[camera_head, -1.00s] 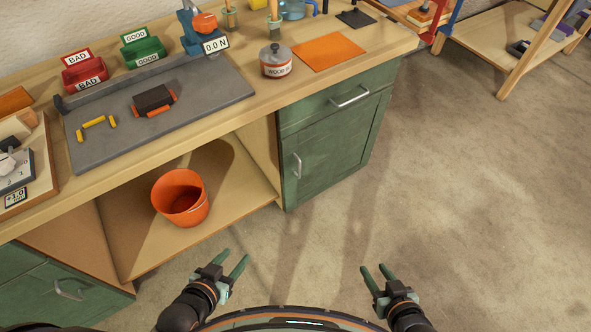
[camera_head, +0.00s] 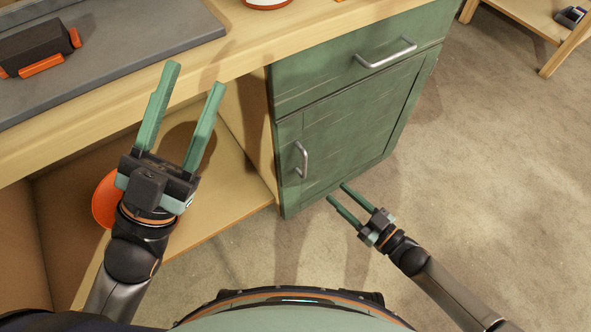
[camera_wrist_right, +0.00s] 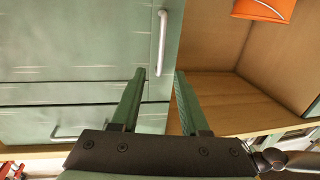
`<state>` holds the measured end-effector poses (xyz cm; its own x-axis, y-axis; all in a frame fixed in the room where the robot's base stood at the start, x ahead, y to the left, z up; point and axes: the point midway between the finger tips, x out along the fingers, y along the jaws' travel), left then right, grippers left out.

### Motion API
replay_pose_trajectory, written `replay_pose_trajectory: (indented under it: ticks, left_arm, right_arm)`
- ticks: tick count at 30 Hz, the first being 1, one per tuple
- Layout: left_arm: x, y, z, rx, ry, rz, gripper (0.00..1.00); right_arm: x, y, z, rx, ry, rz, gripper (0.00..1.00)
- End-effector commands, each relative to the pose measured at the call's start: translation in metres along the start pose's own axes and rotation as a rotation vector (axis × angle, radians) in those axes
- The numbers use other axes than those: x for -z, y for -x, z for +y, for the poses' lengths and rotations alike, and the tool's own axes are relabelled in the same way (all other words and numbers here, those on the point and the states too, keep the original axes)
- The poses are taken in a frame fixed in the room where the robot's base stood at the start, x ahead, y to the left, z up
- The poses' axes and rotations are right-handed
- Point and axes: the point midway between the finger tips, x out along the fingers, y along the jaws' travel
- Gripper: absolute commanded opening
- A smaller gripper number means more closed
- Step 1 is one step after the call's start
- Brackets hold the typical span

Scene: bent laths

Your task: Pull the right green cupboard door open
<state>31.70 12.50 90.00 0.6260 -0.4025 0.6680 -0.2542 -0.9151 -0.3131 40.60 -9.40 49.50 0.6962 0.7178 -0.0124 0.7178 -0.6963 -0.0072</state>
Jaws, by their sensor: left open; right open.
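The right green cupboard door (camera_head: 350,130) is shut, below a green drawer. Its upright silver handle (camera_head: 301,160) is near the door's left edge. My right gripper (camera_head: 338,193) is open and empty, in front of the door, low and right of the handle. In the right wrist view, where the scene is upside down, the handle (camera_wrist_right: 161,42) lines up with the gap between the open fingers (camera_wrist_right: 160,73), beyond their tips. My left gripper (camera_head: 195,77) is open and empty, in front of the bench edge and open shelf.
The green drawer (camera_head: 345,70) above has its own silver handle (camera_head: 387,53). An orange bucket (camera_head: 105,200) stands on the open shelf left of the door, partly hidden by my left arm. The floor (camera_head: 480,170) right of the cupboard is clear.

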Motion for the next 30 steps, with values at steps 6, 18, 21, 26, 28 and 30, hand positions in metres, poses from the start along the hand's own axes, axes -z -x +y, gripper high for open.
replay_pose_trajectory:
  ticks: [6,18,21,26,28,30]
  left_arm:
    - [0.007,0.005,0.003,-0.005,-0.008,0.051,0.5]
    - [-0.011,0.02,0.013,-0.009,0.028,0.04,0.5]
    - [-0.015,0.023,0.015,-0.01,0.037,0.038,0.5]
    - [-0.019,0.026,0.017,-0.012,0.037,0.034,0.5]
    - [-0.019,0.027,0.017,-0.013,0.036,0.033,0.5]
    - [-0.02,0.027,0.018,-0.013,0.036,0.033,0.5]
  right_arm:
    - [-0.007,-0.009,0.001,0.027,0.006,0.015,0.45]
    - [-0.008,-0.086,-0.001,0.025,0.005,0.016,0.45]
    - [-0.007,-0.102,-0.002,0.026,0.007,0.015,0.45]
    - [-0.006,-0.119,-0.002,0.024,0.005,0.013,0.45]
    - [-0.006,-0.123,-0.002,0.024,0.004,0.012,0.45]
    - [-0.006,-0.125,-0.002,0.024,0.005,0.011,0.45]
